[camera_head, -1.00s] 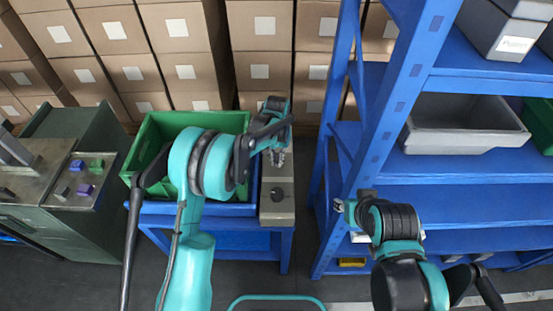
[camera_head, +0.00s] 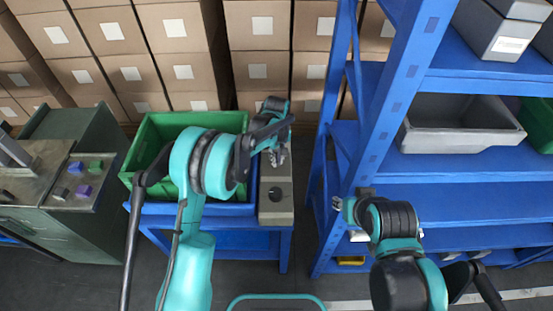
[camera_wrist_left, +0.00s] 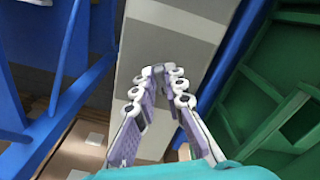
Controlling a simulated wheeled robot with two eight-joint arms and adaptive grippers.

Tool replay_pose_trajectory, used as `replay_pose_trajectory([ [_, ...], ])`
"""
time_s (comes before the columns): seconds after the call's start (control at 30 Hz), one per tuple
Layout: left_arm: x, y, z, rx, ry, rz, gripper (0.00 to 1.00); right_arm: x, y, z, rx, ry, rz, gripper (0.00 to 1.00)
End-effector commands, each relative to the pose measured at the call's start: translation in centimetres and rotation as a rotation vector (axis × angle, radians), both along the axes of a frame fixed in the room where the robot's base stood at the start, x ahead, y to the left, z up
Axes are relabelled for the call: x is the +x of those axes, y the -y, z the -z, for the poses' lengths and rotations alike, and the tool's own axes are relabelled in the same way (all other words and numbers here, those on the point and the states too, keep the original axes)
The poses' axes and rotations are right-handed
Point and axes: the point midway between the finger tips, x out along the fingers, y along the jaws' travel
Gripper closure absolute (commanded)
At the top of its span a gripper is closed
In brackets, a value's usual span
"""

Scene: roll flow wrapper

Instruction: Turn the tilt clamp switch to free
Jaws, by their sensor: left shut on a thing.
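A narrow grey-beige control box (camera_head: 276,213) with a dark round feature on its top stands at the right end of the blue table. My left gripper (camera_head: 277,157) is over the far part of this box. In the left wrist view, its fingertips (camera_wrist_left: 158,72) come together against the pale box face (camera_wrist_left: 185,45). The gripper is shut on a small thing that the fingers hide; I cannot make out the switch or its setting. My right gripper (camera_head: 339,203) is beside the blue rack, away from the box, and too small to read.
A green crate (camera_head: 143,137) stands on the blue table left of the control box. A blue rack (camera_head: 400,62) with a grey bin (camera_head: 460,143) is close on the right. Cardboard boxes (camera_head: 180,28) line the back. A green machine (camera_head: 85,230) stands at left.

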Motion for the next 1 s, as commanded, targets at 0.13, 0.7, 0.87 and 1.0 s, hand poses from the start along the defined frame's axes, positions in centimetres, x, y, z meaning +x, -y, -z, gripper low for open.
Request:
replay_pose_trajectory([
  [0.13,0.05,0.02,0.02,0.000,0.001,-0.028,1.00,0.00,0.00,-0.01,0.000,0.000,0.000,0.64],
  [0.7,0.05,0.02,0.02,0.000,0.001,-0.040,0.68,0.00,0.00,-0.01,0.000,0.000,0.000,0.64],
  [0.87,0.04,0.01,0.01,0.000,0.000,-0.040,0.68,0.00,0.00,-0.02,0.000,0.000,0.000,0.64],
  [1.0,0.03,0.02,-0.12,0.000,0.000,-0.040,0.68,0.00,0.00,-0.02,0.000,0.000,0.000,0.64],
])
